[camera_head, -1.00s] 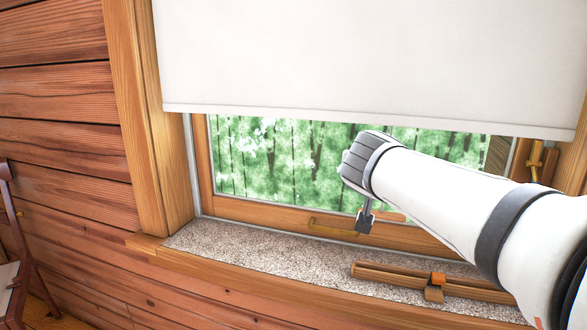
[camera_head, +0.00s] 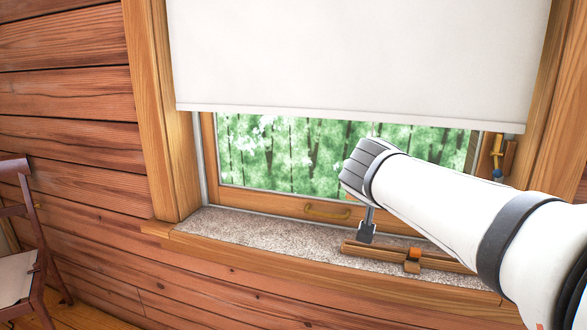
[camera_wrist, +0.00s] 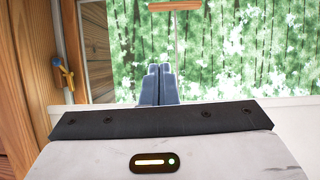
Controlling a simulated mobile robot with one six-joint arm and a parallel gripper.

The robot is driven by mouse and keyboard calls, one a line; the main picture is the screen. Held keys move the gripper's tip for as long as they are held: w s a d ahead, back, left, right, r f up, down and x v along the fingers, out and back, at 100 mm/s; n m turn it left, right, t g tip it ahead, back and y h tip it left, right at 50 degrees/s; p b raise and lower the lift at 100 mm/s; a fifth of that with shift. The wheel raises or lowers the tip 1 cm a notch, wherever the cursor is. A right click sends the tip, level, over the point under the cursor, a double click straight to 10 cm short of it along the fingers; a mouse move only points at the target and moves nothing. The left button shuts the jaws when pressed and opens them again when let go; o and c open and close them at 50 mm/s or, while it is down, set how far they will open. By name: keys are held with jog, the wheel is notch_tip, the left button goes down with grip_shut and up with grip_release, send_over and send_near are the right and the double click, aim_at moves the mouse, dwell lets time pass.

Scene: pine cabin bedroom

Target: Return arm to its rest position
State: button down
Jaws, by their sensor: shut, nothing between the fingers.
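My gripper (camera_head: 366,236) is in front of the window, just above the sill, at the lower end of my white arm. It is shut and empty. In the wrist view the two grey fingers of my gripper (camera_wrist: 158,68) stand side by side, pressed together, with the window glass beyond them. My arm reaches in from the right of the head view and hides part of the window and sill.
A white blind (camera_head: 350,55) covers the upper window (camera_head: 300,155). A brass handle (camera_head: 327,212) is on the window's lower rail. A wooden bar with an orange piece (camera_head: 414,253) lies on the speckled sill (camera_head: 250,228). A chair (camera_head: 22,235) stands at the left.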

jog(key=s+r+n+g+y+p, duration=0.1)
jog(key=s+g+p, duration=0.3)
jog(key=s+p, duration=0.7)
jog(key=s+a+r+n+g+y+p, duration=0.1)
jog(key=s+g+p, duration=0.4)
jog(key=s+p, duration=0.5)
jog(key=r+n+y+p, duration=0.1)
jog(key=y+p, duration=0.1)
jog(key=p, duration=0.4)
jog(key=shift+s+r+n+g, duration=0.25)
jog(key=shift+s+n+g, duration=0.05)
jog(key=shift+s, duration=0.1)
dwell(1.7)
